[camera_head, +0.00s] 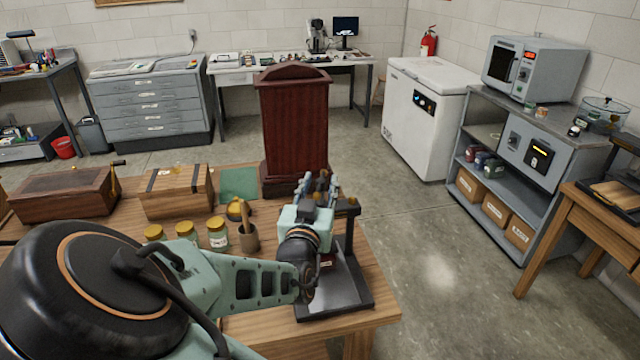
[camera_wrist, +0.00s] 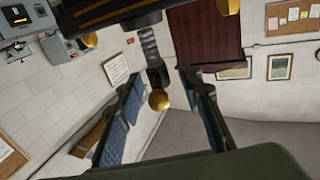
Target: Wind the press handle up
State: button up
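The press stands at the right end of the wooden table, with a dark base plate (camera_head: 352,287) and an upright column (camera_head: 349,235). My gripper (camera_head: 318,186) is over its upper part and hides much of it in the head view. In the wrist view, a dark bar with gold stripes (camera_wrist: 115,12) crosses the top. A ribbed rod (camera_wrist: 149,42) runs from it to a dark hub, where a brass ball (camera_wrist: 159,100), seemingly part of the press handle, shows. My gripper (camera_wrist: 165,105) is open. Its fingers lie on either side of the ball, with visible gaps.
A dark red wooden cabinet (camera_head: 294,125) stands just behind the press. Open floor (camera_head: 440,270) lies to the right, before a grey shelf unit (camera_head: 500,180).

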grip_shut()
